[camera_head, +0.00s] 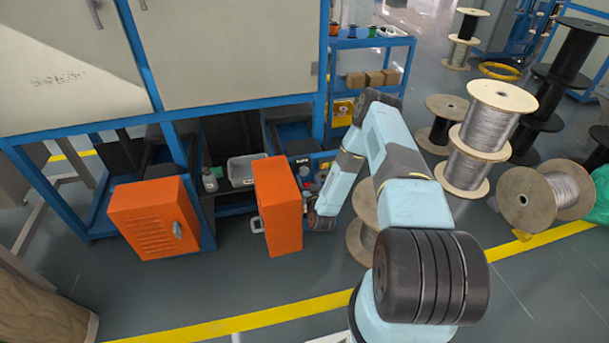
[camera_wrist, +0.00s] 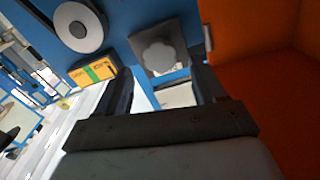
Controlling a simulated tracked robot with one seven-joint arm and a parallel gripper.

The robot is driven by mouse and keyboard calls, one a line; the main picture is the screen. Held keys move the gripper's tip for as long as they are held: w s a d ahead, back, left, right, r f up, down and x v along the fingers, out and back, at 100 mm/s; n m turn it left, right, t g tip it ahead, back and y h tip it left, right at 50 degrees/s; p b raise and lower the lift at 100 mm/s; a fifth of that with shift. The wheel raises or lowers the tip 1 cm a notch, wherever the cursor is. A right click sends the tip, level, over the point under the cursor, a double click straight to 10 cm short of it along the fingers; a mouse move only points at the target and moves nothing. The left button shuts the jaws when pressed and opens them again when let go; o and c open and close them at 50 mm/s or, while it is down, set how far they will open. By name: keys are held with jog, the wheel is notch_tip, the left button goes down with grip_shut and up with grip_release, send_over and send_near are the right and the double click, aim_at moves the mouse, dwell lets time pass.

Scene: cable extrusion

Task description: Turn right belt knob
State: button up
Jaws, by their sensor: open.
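In the wrist view a grey, lobed knob (camera_wrist: 160,57) sits on a dark square plate on a blue panel. My gripper (camera_wrist: 163,72) is open, with one dark finger on each side of the lower part of the plate. The fingers appear short of the knob, with nothing held between them. Whether this is the right belt knob I cannot tell. In the head view my arm reaches down beside the open orange door (camera_head: 277,205), and the fingertips are not clearly visible there. A control panel (camera_head: 306,168) shows behind that door.
The orange door wall (camera_wrist: 265,80) stands close on the right in the wrist view. A round grey disc (camera_wrist: 80,28) and a yellow-green label block (camera_wrist: 92,72) lie to the left. Another orange door (camera_head: 153,218) and cable spools (camera_head: 485,130) stand in the head view.

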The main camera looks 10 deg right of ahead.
aim_at(304, 173)
jog(key=shift+w, duration=2.5)
jog(key=c, duration=1.1)
